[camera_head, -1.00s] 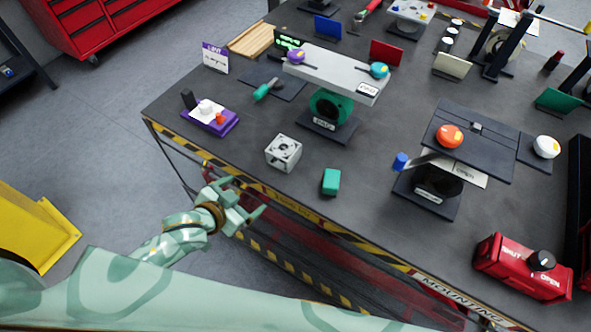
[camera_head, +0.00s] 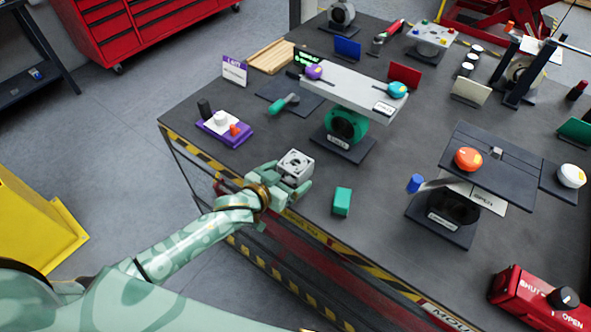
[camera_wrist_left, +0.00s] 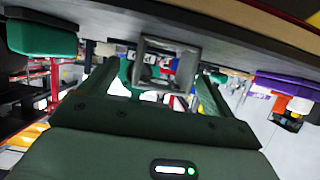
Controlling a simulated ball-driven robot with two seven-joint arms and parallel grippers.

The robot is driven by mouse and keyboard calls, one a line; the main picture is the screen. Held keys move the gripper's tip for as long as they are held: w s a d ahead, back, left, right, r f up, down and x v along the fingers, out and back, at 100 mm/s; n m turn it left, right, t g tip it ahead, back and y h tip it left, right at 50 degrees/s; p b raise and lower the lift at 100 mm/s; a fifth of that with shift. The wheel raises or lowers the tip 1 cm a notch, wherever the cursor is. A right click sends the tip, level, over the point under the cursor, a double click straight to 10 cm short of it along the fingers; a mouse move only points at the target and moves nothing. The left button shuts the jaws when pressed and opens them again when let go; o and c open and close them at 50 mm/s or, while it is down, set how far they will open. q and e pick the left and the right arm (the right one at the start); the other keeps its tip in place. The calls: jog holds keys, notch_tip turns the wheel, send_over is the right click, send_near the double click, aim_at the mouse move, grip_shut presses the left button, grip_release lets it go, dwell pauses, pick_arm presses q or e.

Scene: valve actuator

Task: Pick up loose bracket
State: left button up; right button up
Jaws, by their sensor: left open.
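The loose bracket is likely the silver-grey, box-shaped piece (camera_head: 296,164) with a round opening, standing near the table's front edge in the head view. In the left wrist view the bracket (camera_wrist_left: 140,68) appears as an open square frame just ahead of my fingers. My left gripper (camera_head: 288,179) is open at the bracket's near side, its fingers spread to either side. In the wrist view the left gripper (camera_wrist_left: 158,88) has nothing clamped between its fingers. Whether a finger touches the bracket I cannot tell. The bracket's lower near side is partly hidden by the gripper. My right gripper is not in view.
A green block (camera_head: 342,201) lies just right of the bracket; it also shows in the wrist view (camera_wrist_left: 42,38). A purple control box (camera_head: 224,128) stands to the left. A green valve (camera_head: 346,124) under a grey plate is behind. The striped table edge (camera_head: 334,237) is close.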

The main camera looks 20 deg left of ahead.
aim_at(300, 158)
pick_arm(q)
jog(key=x, duration=0.2)
jog(key=b+x, duration=0.1)
jog(key=x, duration=0.2)
jog(key=shift+w+a, duration=0.1)
jog(key=shift+a, duration=0.15)
jog(key=shift+r, duration=0.1)
jog(key=shift+c, duration=0.9)
jog(key=c, duration=1.2)
jog(key=shift+r, duration=0.15)
jog(key=shift+r, duration=0.3)
notch_tip(300, 158, up, 3)
jog(key=shift+f+p, duration=0.1)
jog(key=shift+p, duration=0.6)
jog(key=d+r+p+v, duration=0.1)
jog(key=p+v, duration=0.1)
jog(key=v, duration=0.6)
jog(key=d+r+p+v, duration=0.1)
jog(key=r+p+v, duration=0.1)
jog(key=v, duration=0.6)
jog(key=shift+r, duration=0.2)
